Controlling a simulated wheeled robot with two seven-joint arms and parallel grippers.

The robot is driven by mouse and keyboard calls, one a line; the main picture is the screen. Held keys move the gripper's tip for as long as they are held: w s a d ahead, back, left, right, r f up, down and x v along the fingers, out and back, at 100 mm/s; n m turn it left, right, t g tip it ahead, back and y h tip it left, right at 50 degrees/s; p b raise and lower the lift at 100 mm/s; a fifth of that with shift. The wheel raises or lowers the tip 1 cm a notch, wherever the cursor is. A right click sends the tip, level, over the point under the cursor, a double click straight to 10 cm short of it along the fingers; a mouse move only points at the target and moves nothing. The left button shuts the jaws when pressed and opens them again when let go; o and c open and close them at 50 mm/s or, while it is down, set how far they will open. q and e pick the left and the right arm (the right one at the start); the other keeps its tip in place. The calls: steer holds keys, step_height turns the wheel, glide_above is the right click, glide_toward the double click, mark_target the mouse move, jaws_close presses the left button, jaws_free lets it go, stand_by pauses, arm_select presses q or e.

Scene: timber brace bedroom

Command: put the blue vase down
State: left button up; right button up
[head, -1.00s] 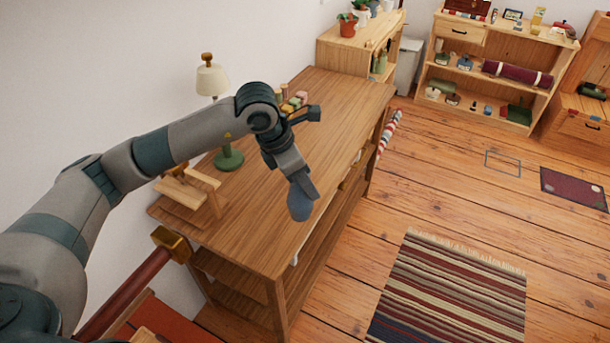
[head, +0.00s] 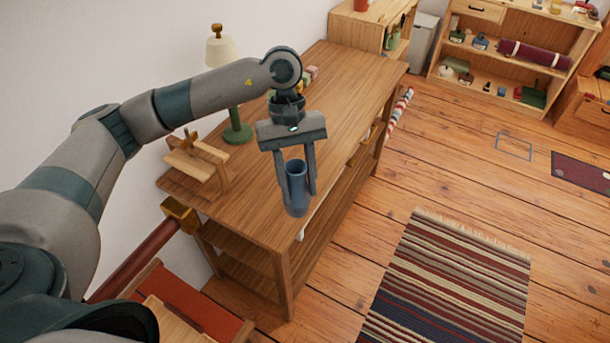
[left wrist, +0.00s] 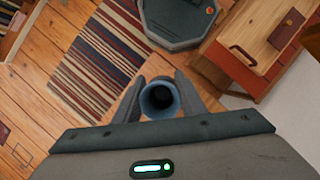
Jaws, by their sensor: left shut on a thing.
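The blue vase (head: 297,189) is upright between the two fingers of my left gripper (head: 297,182), which is shut on it. In the head view the vase appears in front of the near long edge of the wooden table (head: 330,110). I cannot tell from this view whether its base touches anything. In the left wrist view the vase's round open mouth (left wrist: 158,98) shows between the fingers, with floor behind it. My right gripper is not in view.
A green lamp (head: 237,125) and a small wooden stand (head: 197,160) are on the table's left side. Small coloured objects (head: 310,73) lie behind my arm. The tabletop's middle is clear. A striped rug (head: 450,280) lies on the floor at right.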

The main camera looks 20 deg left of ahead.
arm_select(q)
steer(key=m, duration=0.1)
steer(key=s+m+y, duration=0.1)
steer(key=m, duration=0.1)
steer(key=s+r+m, duration=0.1)
steer(key=m, duration=0.1)
steer(key=shift+s+a+g+y, duration=0.2)
steer(key=shift+a+g+y, duration=0.05)
steer(key=shift+g+y, duration=0.15)
steer(key=m, duration=0.2)
steer(key=s+y, duration=0.1)
steer(key=shift+a+r+m, duration=0.25)
steer(key=shift+r+m, duration=0.05)
steer(key=shift+m, duration=0.1)
steer(key=shift+s, duration=0.1)
